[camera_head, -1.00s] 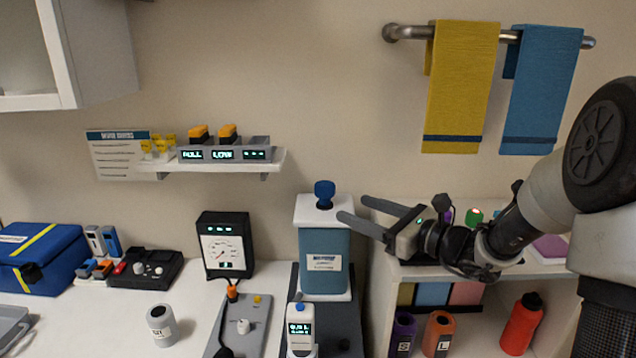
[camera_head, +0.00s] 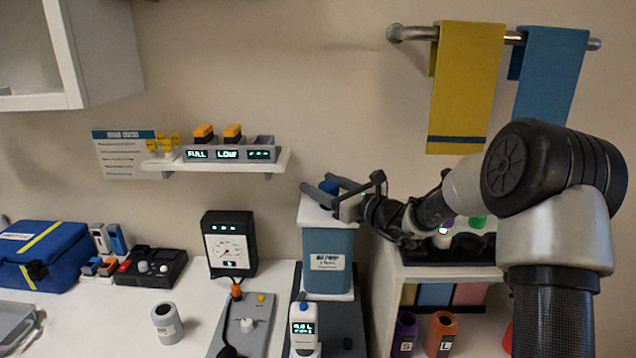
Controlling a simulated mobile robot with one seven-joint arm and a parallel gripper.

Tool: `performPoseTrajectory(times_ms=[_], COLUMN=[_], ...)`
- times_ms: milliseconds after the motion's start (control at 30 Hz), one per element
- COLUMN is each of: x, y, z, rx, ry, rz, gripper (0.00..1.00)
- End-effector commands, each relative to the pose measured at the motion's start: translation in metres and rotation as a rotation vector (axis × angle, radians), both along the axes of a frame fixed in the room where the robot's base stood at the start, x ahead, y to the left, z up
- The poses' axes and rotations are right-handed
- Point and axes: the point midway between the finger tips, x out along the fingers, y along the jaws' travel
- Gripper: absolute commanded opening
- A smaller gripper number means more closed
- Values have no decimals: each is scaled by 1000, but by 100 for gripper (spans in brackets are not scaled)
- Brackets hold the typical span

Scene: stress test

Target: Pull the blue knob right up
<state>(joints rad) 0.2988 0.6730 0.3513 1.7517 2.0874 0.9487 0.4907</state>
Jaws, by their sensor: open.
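The blue knob (camera_head: 328,187) sits on the white top (camera_head: 314,212) of a blue canister (camera_head: 329,265) with a white label. My gripper (camera_head: 317,186) is open at the knob, reaching in from the right. One finger is in front of the knob and the other behind it, so the knob lies between them. The fingers and the gripper body hide the knob's lower part and stem. I cannot tell whether a finger touches it.
A handheld meter (camera_head: 303,328) stands in front of the canister. A black gauge (camera_head: 229,244) is to its left. A wall shelf (camera_head: 218,163) with a charger is at upper left. Towels (camera_head: 466,85) hang on a rail at upper right. A shelf unit (camera_head: 385,300) stands right of the canister.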

Motion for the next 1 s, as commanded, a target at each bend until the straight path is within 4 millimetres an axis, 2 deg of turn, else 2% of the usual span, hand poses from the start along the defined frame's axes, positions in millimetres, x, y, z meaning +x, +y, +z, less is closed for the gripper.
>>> performPoseTrajectory(times_ms=[200,467,567,833,1000], x=[12,12,12,12,12], y=[12,13,13,13,12], z=[0,0,0,0,5], rx=[0,0,0,-1,-1], ry=[0,0,0,1,-1], rz=[1,0,0,0,0], gripper=[58,58,45,0,0])
